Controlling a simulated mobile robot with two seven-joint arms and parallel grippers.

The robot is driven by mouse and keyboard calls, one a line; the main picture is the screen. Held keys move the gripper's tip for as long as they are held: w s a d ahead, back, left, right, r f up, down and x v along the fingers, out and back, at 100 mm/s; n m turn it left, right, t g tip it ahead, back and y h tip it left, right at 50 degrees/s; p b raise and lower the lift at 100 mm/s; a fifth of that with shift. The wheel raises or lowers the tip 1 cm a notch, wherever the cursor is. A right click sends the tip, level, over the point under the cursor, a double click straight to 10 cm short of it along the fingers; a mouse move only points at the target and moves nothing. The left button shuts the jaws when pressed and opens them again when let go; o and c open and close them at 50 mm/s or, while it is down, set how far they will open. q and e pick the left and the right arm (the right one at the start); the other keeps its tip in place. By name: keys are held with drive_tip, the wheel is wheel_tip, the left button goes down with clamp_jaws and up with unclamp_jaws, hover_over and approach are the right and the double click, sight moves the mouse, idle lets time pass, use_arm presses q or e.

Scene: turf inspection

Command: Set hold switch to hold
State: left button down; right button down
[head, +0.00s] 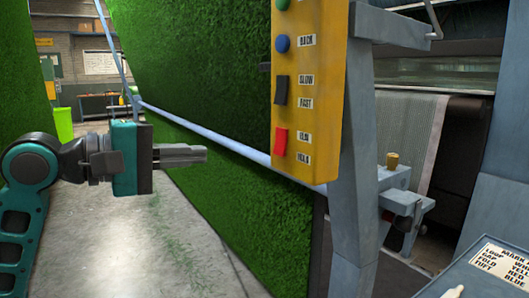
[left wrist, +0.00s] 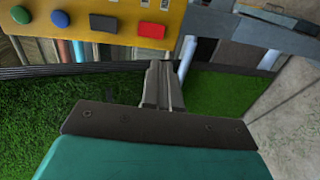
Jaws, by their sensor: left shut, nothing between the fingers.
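The red rocker switch (head: 280,142) is low on a yellow control box (head: 312,90). Its upper label is hard to read, and the lower one appears to read HOLD. I cannot tell which way the rocker is tipped. The red switch also shows in the left wrist view (left wrist: 152,30), on the box (left wrist: 190,20). My left gripper (head: 204,153) is shut and empty, left of the switch and apart from it. Its fingers also show in the left wrist view (left wrist: 163,68), below the red switch in the picture. My right gripper is not in view.
A black rocker switch (head: 281,90), labelled slow and fast, and a blue button (head: 283,44) sit above the red one. A blue-grey post (head: 358,150) stands right of the box. Green turf (head: 225,180) hangs behind a blue rail (head: 215,138). A lettered panel (head: 500,262) is lower right.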

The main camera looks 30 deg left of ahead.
use_arm(q)
drive_tip(key=p, duration=0.1)
approach(277, 151)
drive_tip(key=x, duration=0.5)
drive_tip(key=shift+w+d, duration=0.15)
drive_tip(key=shift+w, duration=0.05)
drive_tip(key=shift+w+d+f, duration=0.1)
drive_tip(key=shift+w+d, duration=0.15)
drive_tip(key=shift+w, duration=0.3)
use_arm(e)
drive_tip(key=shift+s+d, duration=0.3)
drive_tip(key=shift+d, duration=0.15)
use_arm(q)
drive_tip(key=shift+w, duration=0.1)
drive_tip(key=shift+w+d+f, duration=0.1)
drive_tip(key=shift+w+f, duration=0.05)
drive_tip(key=shift+f, duration=0.05)
drive_tip(key=shift+r+t, duration=0.1)
drive_tip(key=shift+t, duration=0.2)
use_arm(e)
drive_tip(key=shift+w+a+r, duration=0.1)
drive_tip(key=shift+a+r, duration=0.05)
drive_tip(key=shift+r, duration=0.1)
